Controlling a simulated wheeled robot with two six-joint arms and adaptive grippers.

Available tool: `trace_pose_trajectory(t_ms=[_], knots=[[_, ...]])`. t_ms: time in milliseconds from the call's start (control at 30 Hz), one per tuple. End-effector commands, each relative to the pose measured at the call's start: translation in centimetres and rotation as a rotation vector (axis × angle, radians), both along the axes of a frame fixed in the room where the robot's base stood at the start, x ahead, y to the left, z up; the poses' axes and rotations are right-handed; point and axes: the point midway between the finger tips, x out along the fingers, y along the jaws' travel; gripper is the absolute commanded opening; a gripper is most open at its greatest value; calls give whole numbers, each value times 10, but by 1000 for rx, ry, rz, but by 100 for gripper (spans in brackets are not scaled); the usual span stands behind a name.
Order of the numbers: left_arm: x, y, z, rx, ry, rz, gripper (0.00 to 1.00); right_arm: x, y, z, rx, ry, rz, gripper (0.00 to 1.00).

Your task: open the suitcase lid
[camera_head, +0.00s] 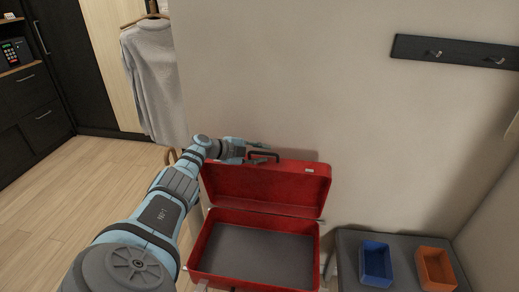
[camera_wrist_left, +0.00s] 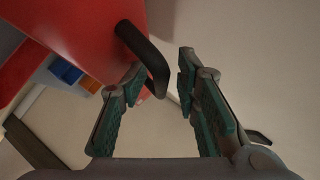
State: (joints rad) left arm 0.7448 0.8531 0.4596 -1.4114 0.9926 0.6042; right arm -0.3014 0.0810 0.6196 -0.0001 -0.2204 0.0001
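The red suitcase (camera_head: 312,240) stands in the lower middle of the head view with its lid (camera_head: 262,187) raised and leaning back toward the wall. Its grey inside shows empty. The dark lid handle (camera_head: 263,154) is at the lid's top edge. My left gripper (camera_head: 265,150) is at that edge, beside the handle. In the left wrist view its fingers (camera_wrist_left: 160,92) are apart, with no object clearly between them, and the dark handle (camera_wrist_left: 146,58) is by the left finger. I cannot tell whether they touch. My right gripper is not in view.
A grey bench (camera_head: 406,271) at the lower right carries a blue bin (camera_head: 376,264) and an orange bin (camera_head: 436,268). A dark hook rail (camera_head: 455,50) is on the wall behind. A grey sweater (camera_head: 153,80) hangs at the left. The wooden floor at left is clear.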

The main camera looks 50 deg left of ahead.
Motion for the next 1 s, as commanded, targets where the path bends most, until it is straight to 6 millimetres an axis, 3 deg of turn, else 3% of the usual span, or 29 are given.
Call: trace_pose_trajectory(t_ms=[267,700,1000], knots=[[-5,3,1,3,0,3,30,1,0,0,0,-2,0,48],[-64,17,29,3,2,1,30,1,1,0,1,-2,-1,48],[-68,17,32,-1,-1,1,30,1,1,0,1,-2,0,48]])
